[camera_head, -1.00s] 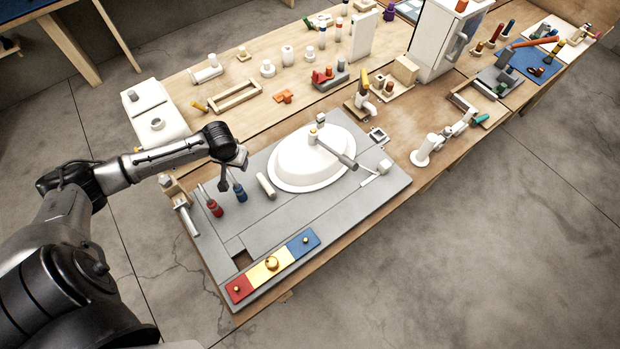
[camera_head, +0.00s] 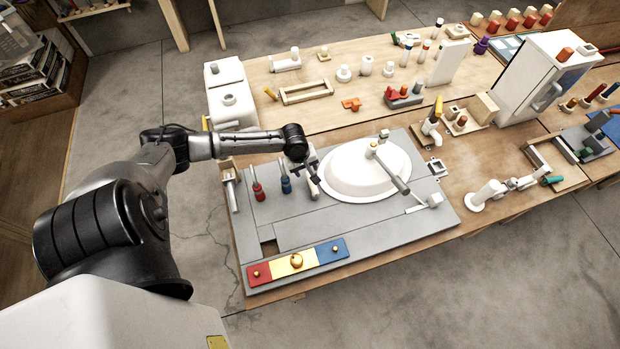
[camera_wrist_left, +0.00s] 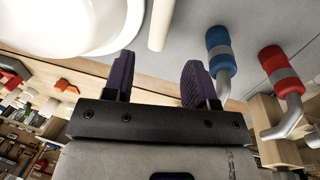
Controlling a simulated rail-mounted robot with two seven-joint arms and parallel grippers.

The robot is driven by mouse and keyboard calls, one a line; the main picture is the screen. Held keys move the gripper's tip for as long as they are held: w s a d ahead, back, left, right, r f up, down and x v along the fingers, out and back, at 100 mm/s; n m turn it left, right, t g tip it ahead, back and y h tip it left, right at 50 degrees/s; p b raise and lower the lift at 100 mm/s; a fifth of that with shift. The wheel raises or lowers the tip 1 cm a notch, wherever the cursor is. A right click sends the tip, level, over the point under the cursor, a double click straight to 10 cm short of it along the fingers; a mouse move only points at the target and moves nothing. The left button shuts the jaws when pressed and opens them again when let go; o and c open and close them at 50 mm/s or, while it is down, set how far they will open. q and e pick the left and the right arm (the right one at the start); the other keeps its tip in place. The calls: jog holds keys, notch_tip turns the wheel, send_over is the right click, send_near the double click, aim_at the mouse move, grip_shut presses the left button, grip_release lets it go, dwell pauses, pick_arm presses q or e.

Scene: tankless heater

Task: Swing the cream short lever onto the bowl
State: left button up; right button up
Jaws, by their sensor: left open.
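The cream short lever (camera_head: 314,188) is a small pale bar on the grey board, just left of the white bowl (camera_head: 345,183). My left gripper (camera_head: 312,169) is open above the lever's far end, beside the bowl. In the left wrist view the lever (camera_wrist_left: 161,24) points in between the two dark purple fingers of my left gripper (camera_wrist_left: 159,62), ahead of their tips. The bowl (camera_wrist_left: 50,28) is at upper left there. Whether a finger touches the lever cannot be told. My right gripper is out of view.
Blue (camera_head: 286,184) and red (camera_head: 258,191) handles stand left of the lever. A grey lever (camera_head: 393,175) with a cream knob lies across the bowl. A red, yellow and blue panel (camera_head: 297,262) is at the front.

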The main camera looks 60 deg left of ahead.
aim_at(312, 185)
pick_arm(q)
jog(key=f, duration=0.2)
jog(key=w+f, duration=0.1)
jog(key=f, duration=0.2)
jog(key=f+b, duration=0.1)
jog(key=f, duration=0.2)
jog(key=shift+w+d, duration=0.15)
jog(key=shift+w, duration=0.15)
grip_shut()
dwell(0.3)
